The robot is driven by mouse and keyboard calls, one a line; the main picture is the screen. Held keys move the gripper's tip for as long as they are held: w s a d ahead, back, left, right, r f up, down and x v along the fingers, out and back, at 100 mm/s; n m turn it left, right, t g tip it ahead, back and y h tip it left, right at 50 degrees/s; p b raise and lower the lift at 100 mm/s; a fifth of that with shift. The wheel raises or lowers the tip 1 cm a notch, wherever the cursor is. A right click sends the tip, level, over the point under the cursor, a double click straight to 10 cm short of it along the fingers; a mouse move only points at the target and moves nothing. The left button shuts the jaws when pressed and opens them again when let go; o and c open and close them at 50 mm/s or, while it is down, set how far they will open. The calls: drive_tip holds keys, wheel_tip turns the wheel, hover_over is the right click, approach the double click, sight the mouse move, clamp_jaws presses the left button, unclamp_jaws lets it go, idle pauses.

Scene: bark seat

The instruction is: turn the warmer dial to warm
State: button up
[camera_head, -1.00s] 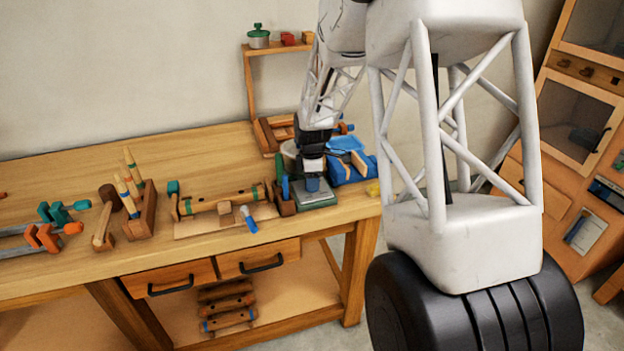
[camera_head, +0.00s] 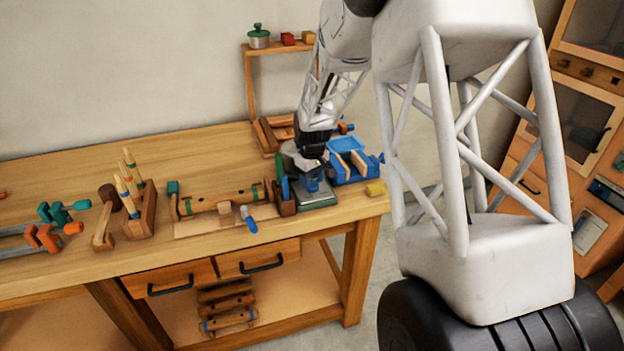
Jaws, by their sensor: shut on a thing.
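The warmer is a dark green-grey flat unit (camera_head: 318,198) near the right end of the workbench. A light pot-like shape (camera_head: 289,150) shows partly behind the gripper.
A blue vise-like tool with wooden jaws (camera_head: 352,160) stands close right of my gripper. A yellow block (camera_head: 375,189) lies at the bench's right edge. A wooden holder (camera_head: 285,203) is close on the left, beside a roller frame (camera_head: 222,203). A shelf (camera_head: 262,48) stands behind.

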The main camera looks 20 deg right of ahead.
sight(312, 181)
drive_tip(key=m, duration=1.2)
drive_tip(key=shift+m, duration=0.4)
drive_tip(key=o, duration=0.9)
drive_tip(key=shift+r, duration=0.1)
drive_tip(key=shift+r, duration=3.85)
